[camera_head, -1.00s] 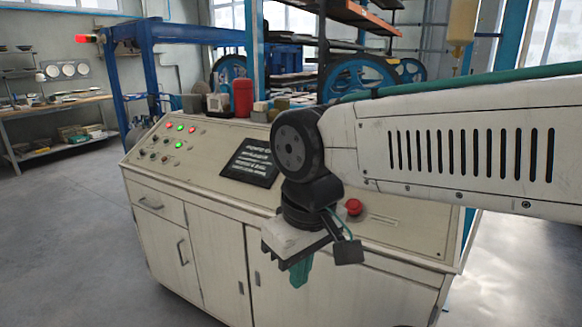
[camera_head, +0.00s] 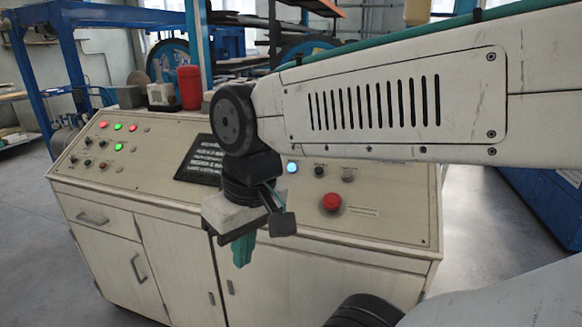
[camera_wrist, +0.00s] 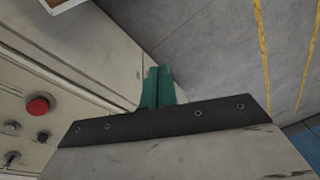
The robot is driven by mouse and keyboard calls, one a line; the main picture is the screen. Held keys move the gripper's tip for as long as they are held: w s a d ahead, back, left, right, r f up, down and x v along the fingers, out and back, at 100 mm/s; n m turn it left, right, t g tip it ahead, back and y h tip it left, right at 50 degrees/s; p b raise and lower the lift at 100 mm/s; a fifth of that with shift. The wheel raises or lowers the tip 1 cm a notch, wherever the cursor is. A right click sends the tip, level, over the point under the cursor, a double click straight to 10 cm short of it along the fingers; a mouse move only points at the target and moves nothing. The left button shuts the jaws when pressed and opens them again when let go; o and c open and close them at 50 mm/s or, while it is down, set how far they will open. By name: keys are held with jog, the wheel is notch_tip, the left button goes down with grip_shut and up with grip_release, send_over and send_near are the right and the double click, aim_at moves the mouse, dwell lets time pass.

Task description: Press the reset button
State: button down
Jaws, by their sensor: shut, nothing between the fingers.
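My gripper (camera_head: 242,257) is shut and empty, with its green fingers pointing down in front of the console's front edge. The fingers also show in the wrist view (camera_wrist: 160,82), over the floor beside the console. The sloped control panel (camera_head: 390,222) carries a lit blue-white button (camera_head: 292,168), a dark knob (camera_head: 319,171), a grey knob (camera_head: 348,174) and a large red mushroom button (camera_head: 331,202), right of my gripper. The red button also shows in the wrist view (camera_wrist: 38,106). No readable label marks the reset button. My gripper touches none of the controls.
Red and green lamps (camera_head: 118,127) and small knobs sit at the panel's left end. A black text plate (camera_head: 200,160) lies mid-panel.

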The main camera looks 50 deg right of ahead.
aim_at(291, 167)
jog(key=w+d+r+m+t+y, duration=0.1)
jog(key=w+m+t+y, duration=0.15)
jog(key=w, duration=0.45)
jog(key=w+d+r+m+t+y, duration=0.1)
jog(key=w+d+m+t, duration=0.1)
jog(key=w+m, duration=0.35)
jog(key=w+d+r+m+t, duration=0.1)
jog(key=w+d+m+t, duration=0.2)
jog(key=w+d, duration=0.55)
jog(key=w+d+f+m+t+h, duration=0.1)
jog(key=d+m+h, duration=0.6)
jog(key=d, duration=1.8)
jog(key=m+t, duration=0.1)
jog(key=m, duration=0.3)
jog(key=shift+w+d+f+m+t+h, duration=0.15)
jog(key=shift+d+f+m+t+h, duration=0.15)
jog(key=shift+f+m+t+h, duration=0.1)
jog(key=shift+w+d+f, duration=0.3)
jog(key=shift+d+f, duration=0.4)
jog(key=shift+f, duration=0.55)
jog(key=shift+w+d+f, duration=0.3)
jog(key=shift+d+f, duration=0.35)
jog(key=shift+f, duration=0.65)
jog(key=shift+w+d+f, duration=0.3)
jog(key=shift+d+f, duration=0.4)
jog(key=shift+f, duration=0.55)
jog(key=shift+d+f, duration=0.15)
jog(key=shift+f, duration=0.2)
